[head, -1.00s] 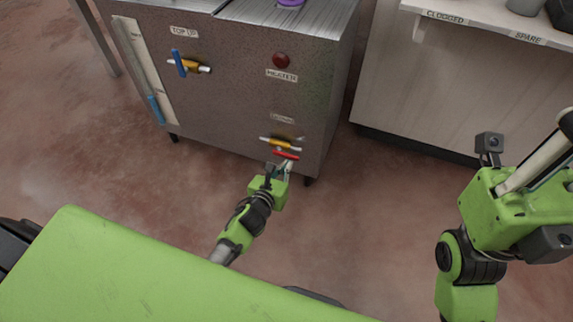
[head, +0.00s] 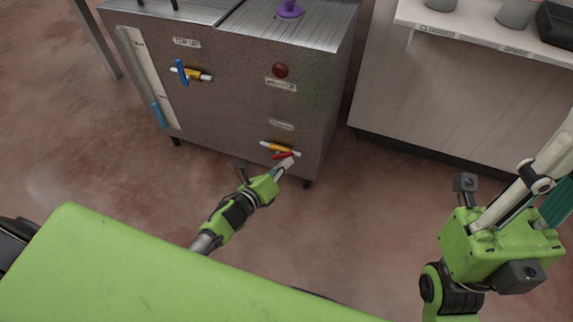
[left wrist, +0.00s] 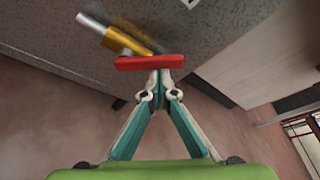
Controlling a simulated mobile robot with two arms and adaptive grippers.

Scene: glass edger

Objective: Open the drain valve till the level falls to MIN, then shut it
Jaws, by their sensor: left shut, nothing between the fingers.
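The drain valve, a brass body (head: 276,147) with a red lever (head: 284,155), is low on the front of the metal cabinet (head: 230,110). In the left wrist view the red lever (left wrist: 149,62) lies across the front of the brass body (left wrist: 122,41). My left gripper (head: 287,165) is shut and empty, its tips (left wrist: 160,76) just below the red lever; I cannot tell whether they touch it. The level gauge (head: 151,78) is at the cabinet's left, with blue (head: 158,114) only in its lower part.
The top-up valve with a blue lever (head: 182,72) is at the upper left of the cabinet front. A red heater button (head: 281,70) is above the drain valve. A pale bench (head: 440,95) stands to the right. The floor between is clear.

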